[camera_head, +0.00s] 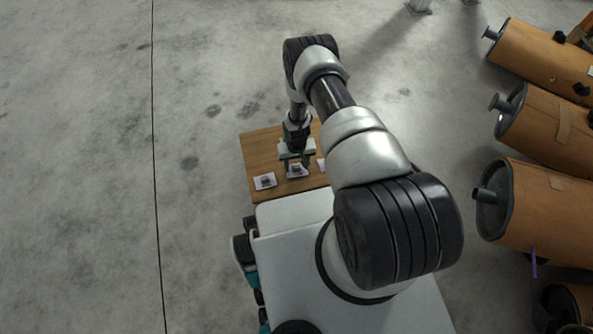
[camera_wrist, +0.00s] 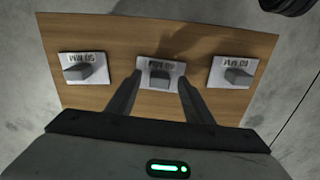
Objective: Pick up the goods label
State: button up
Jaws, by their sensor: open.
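Three white goods labels, each with dark print and a grey block on it, lie in a row on a wooden board (camera_head: 258,150). In the wrist view they are the left label (camera_wrist: 84,68), the middle label (camera_wrist: 161,68) and the right label (camera_wrist: 233,72). In the head view one label (camera_head: 265,181) lies at the left and another label (camera_head: 297,171) lies below my gripper; the third is partly hidden by my arm. My gripper (camera_wrist: 159,84) is open, with its fingers on either side of the middle label's grey block. I cannot tell whether they touch it.
Several large brown mufflers (camera_head: 545,125) with grey ends lie at the right of the head view. The concrete floor (camera_head: 80,150) at the left is clear. The wooden board (camera_wrist: 200,40) has bare wood between the labels.

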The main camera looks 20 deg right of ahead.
jog(key=shift+c, duration=0.2)
jog(key=c, duration=1.1)
jog(key=shift+r, duration=0.1)
